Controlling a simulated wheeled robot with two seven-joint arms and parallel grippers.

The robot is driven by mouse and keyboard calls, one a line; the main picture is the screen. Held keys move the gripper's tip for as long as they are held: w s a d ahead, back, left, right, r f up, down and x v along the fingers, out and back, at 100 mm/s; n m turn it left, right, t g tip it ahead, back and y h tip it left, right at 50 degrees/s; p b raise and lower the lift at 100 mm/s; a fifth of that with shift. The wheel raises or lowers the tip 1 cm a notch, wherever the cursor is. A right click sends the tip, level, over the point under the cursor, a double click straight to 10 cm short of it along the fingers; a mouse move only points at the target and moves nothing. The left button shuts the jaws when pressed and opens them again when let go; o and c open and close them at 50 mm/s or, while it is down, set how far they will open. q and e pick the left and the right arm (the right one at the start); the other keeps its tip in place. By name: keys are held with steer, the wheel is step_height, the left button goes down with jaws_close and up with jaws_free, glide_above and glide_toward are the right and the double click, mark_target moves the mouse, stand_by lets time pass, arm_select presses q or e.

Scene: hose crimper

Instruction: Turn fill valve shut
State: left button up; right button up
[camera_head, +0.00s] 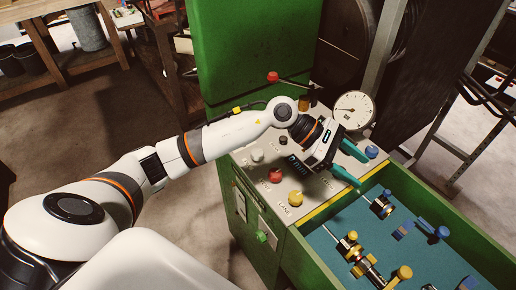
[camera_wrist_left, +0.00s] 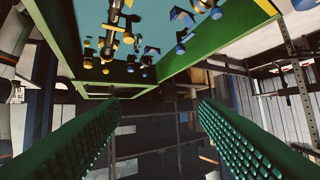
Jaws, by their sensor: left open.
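My left gripper (camera_head: 364,173) is open and empty above the right part of the green machine's control panel, its fingers pointing right toward the open drawer (camera_head: 325,248). Its two green ridged fingers stand wide apart in the left wrist view (camera_wrist_left: 160,99), with nothing between them. A blue knob (camera_head: 371,151) sits beside the upper finger, apparently apart from it. A red-ended lever (camera_head: 273,76) stands at the panel's back. A red knob (camera_head: 275,175) and a yellow knob (camera_head: 295,198) are at the front. I cannot tell which control is the fill valve; the gripper hides part of the panel.
A round gauge (camera_head: 354,110) stands behind the gripper. The drawer holds yellow-handled fittings (camera_head: 402,273) and blue-handled fittings (camera_head: 440,231); they also show in the left wrist view (camera_wrist_left: 181,47). A tall green housing (camera_head: 250,50) rises behind the panel. A metal post stands at right.

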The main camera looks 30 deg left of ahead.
arm_select(q)
steer(key=w+a+f+m+y, duration=0.1)
steer(key=a+f+m+y, duration=0.1)
steer(key=a+y, duration=0.3)
steer(key=w+a+f+m+y, duration=0.1)
steer(key=w+a+y, duration=0.1)
steer(key=a, duration=0.5)
steer(key=g+y, duration=0.2)
steer(key=y, duration=0.4)
glide_toward(258, 152)
step_height(258, 152, down, 8)
steer(key=p, duration=0.4)
steer(key=shift+s+a+f, duration=0.1)
steer(key=shift+f, duration=0.4)
steer(key=c, duration=1)
